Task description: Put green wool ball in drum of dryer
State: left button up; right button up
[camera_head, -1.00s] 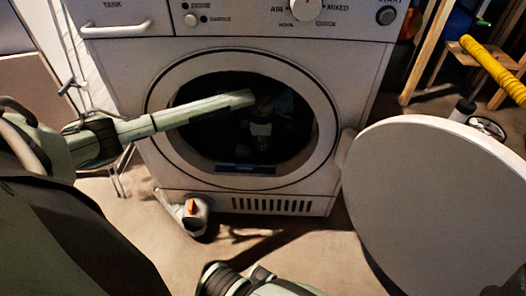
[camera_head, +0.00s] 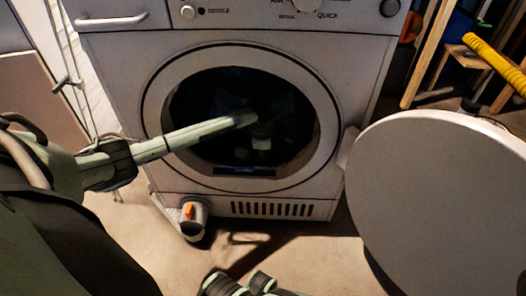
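The front-loading dryer (camera_head: 232,32) stands ahead with its drum opening (camera_head: 190,100) uncovered. Its round white door (camera_head: 445,190) is swung out to the right. My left arm reaches from the left through the opening. My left gripper (camera_head: 263,138) is inside the dark drum, where its fingers are too dim to read. I cannot make out the green wool ball; whether the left gripper holds it is hidden by the dark. Part of my own body shows at the bottom edge, but my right gripper cannot be made out.
A small grey and orange item (camera_head: 192,218) stands on the floor by the dryer's lower left corner. A thin metal rack (camera_head: 78,75) is at left. The floor in front is mostly clear.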

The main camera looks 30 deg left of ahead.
pick_arm(q)
jog(key=shift+f, duration=0.3)
jog(key=o, duration=1.1)
jog(key=p+v, duration=0.2)
jog(key=v, duration=0.6)
jog(key=shift+p, duration=0.3)
jog(key=shift+r, duration=0.1)
